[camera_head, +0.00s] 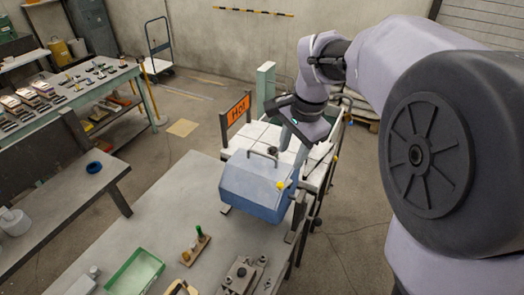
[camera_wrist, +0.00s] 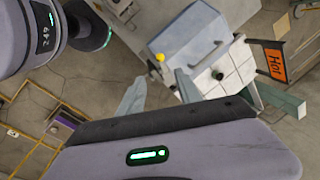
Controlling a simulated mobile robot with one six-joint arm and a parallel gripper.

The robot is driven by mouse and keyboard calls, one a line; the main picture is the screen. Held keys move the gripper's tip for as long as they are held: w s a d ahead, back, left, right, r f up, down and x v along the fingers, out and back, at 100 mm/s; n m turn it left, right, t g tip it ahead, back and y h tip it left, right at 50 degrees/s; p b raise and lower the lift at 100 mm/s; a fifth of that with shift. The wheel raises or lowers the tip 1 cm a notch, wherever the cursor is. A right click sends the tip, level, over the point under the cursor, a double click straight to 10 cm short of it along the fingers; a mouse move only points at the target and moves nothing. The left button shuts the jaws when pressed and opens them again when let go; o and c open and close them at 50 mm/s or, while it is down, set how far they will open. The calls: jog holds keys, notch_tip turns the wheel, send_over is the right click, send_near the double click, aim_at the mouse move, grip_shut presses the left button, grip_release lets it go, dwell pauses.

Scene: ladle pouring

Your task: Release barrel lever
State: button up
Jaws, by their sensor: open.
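A blue lidded box (camera_head: 257,182) with a dark top handle sits at the right end of the grey table. It also shows in the wrist view (camera_wrist: 190,45). A yellow knob (camera_head: 280,184) sits on its right end, and it shows in the wrist view (camera_wrist: 159,57); it looks like the barrel lever's tip, but the lever's arm is hard to make out. My gripper (camera_wrist: 158,82) is open, its two pale fingers apart and empty, with the knob beyond and between their tips. In the head view my gripper (camera_head: 293,148) is beside the box's right end, above the knob.
An orange "Hot" sign (camera_head: 238,109) stands by a white-tiled cart (camera_head: 262,133) behind the box. A green tray (camera_head: 135,271) and a wooden block with pegs (camera_head: 196,248) lie on the table.

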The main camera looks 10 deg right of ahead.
aim_at(281, 183)
jog(key=f+b, duration=0.1)
jog(key=f, duration=0.3)
jog(key=w+f, duration=0.1)
jog(key=f, duration=0.3)
jog(key=w+a+f+b, duration=0.1)
jog(key=f, duration=0.4)
jog(key=shift+w+b, duration=0.25)
jog(key=shift+b, duration=0.05)
jog(key=shift+a+f, duration=0.15)
jog(key=shift+f, duration=0.2)
jog(key=shift+c, duration=0.4)
grip_shut()
